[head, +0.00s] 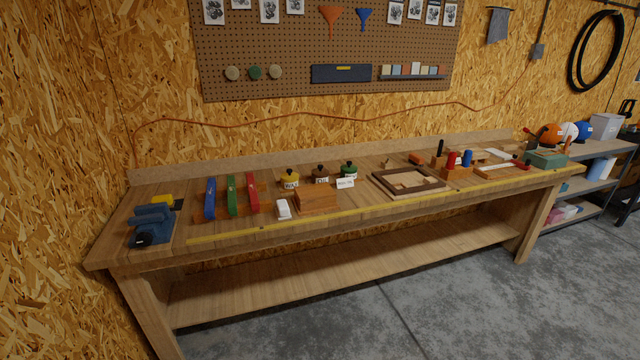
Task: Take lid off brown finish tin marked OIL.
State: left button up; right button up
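The brown finish tin (320,174) stands on the bench, between a yellow tin (289,179) and a green tin (349,169). Its pale label is too small to read with certainty. A dark knobbed lid appears to be on it. A wooden block or box (316,201) stands just in front and hides part of its lower side. Neither of my grippers is in view.
A white card (346,183) stands in front of the green tin. A small white object (283,209) is left of the wooden block. Blue, green and red clamps (231,196) stand further left. A wooden frame (408,182) lies to the right. A yellow rule (330,214) runs along the front edge.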

aim_at(319, 171)
jog(key=i+l+u, duration=0.15)
jog(key=i, duration=0.35)
jog(key=i+l+u, duration=0.2)
jog(key=i, duration=0.3)
jog(key=i+l+u, duration=0.15)
jog(key=i, duration=0.3)
jog(key=i+l+u, duration=0.15)
jog(key=i+l, duration=0.25)
jog(key=i, duration=0.1)
